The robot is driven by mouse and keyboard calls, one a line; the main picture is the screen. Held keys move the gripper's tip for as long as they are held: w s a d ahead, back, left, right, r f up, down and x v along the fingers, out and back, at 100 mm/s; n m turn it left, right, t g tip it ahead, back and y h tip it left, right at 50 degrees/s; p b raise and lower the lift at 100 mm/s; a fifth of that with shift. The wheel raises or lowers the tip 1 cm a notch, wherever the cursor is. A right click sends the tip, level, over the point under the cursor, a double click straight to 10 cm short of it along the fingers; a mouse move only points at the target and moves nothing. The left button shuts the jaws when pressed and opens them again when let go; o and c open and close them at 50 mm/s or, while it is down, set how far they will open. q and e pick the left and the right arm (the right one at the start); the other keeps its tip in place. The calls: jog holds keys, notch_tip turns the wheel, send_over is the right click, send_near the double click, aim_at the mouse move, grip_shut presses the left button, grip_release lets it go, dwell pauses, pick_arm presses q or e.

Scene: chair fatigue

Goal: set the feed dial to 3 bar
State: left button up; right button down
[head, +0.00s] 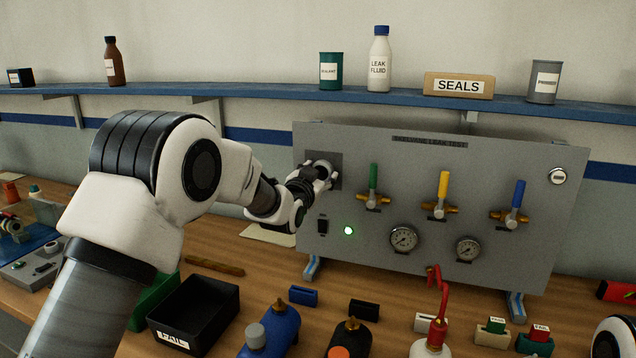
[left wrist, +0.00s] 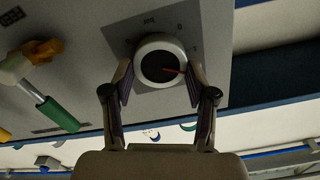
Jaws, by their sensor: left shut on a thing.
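The feed dial (left wrist: 160,62) is a round knob with a white rim, a dark face and a red pointer, on a dark square plate (left wrist: 207,75). In the left wrist view the pointer points right; the scale marks are too small to read surely. My left gripper (left wrist: 158,80) is shut on the dial, one finger on each side of its rim. In the head view the left gripper (head: 325,174) reaches the upper left of the grey panel (head: 450,160) and hides most of the dial. My right gripper is not in view.
The panel carries green (head: 373,176), yellow (head: 442,184) and blue (head: 518,194) valve levers, two gauges (head: 404,237), a black switch (head: 322,226) and a lit green lamp (head: 348,230). Bottles, a black FAIL bin (head: 195,310) and small blocks crowd the bench in front.

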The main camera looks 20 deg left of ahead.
pick_arm(q)
jog(key=m+b, duration=0.2)
jog(key=m, duration=0.1)
jog(key=m+b, duration=0.1)
jog(key=m, duration=0.2)
jog(key=shift+d+f+m+b, duration=0.1)
jog(key=shift+f+m+b, duration=0.1)
jog(key=shift+m+b, duration=0.15)
jog(key=m+b, duration=0.2)
jog(key=m, duration=0.1)
jog(key=shift+r+m, duration=0.1)
jog(key=shift+m, duration=0.25)
jog(key=shift+w+r+m+b, duration=0.1)
jog(key=shift+m+b, duration=0.25)
jog(key=shift+m, duration=0.45)
jog(key=o, duration=1.2)
jog(key=shift+w, duration=0.1)
jog(key=shift+c, duration=0.2)
jog(key=shift+f, duration=0.2)
